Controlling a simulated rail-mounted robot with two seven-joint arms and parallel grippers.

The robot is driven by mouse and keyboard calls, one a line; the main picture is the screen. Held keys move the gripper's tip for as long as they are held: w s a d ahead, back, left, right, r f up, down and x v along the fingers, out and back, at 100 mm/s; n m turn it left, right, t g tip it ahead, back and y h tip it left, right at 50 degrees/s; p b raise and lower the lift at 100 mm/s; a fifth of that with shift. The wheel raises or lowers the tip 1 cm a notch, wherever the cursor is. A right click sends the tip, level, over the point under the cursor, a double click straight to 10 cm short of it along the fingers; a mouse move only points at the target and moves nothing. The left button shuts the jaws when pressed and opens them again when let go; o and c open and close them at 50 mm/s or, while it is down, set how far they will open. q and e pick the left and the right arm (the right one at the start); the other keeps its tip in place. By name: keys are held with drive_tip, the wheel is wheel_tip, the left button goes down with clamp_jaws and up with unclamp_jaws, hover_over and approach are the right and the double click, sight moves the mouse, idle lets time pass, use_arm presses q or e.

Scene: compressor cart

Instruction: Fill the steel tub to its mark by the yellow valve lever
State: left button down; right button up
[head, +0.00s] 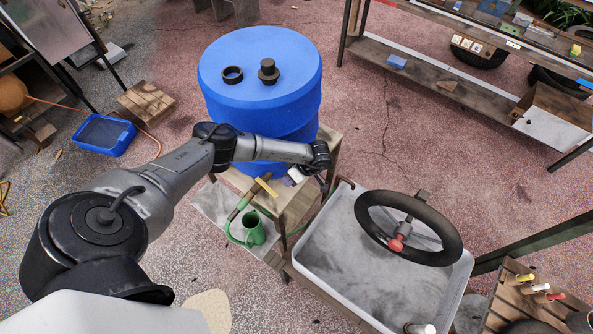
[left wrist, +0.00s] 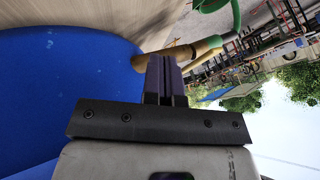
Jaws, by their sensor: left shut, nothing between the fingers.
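The blue barrel (head: 222,98) stands upright on a wooden stand (head: 297,205). The yellow valve lever (head: 266,187) is low at the barrel's front, with a green hose (head: 229,229) below it. My left gripper (head: 288,180) is beside the lever, shut and empty. In the left wrist view its fingers (left wrist: 168,65) overlap a brass-yellow fitting (left wrist: 205,46); I cannot tell whether they touch. A pale grey tub (head: 320,265) stands right of the stand, with a black steering wheel (head: 457,240) over it. Its mark and water level are not clear. My right gripper is not in view.
A green watering can (head: 255,229) is below the lever, close to the stand. A blue tray (head: 103,135) and a wooden crate (head: 147,102) lie at left. A long shelf (head: 425,75) runs along the upper right. Open floor lies between barrel and shelf.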

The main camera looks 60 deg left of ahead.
use_arm(q)
drive_tip(key=s, duration=0.1)
drive_tip(key=s+d+p, duration=0.1)
drive_tip(key=s, duration=0.1)
drive_tip(key=shift+s+r+p, duration=0.1)
drive_tip(key=shift+s+p, duration=0.2)
drive_tip(key=shift+a, duration=0.1)
drive_tip(key=shift+s, duration=0.1)
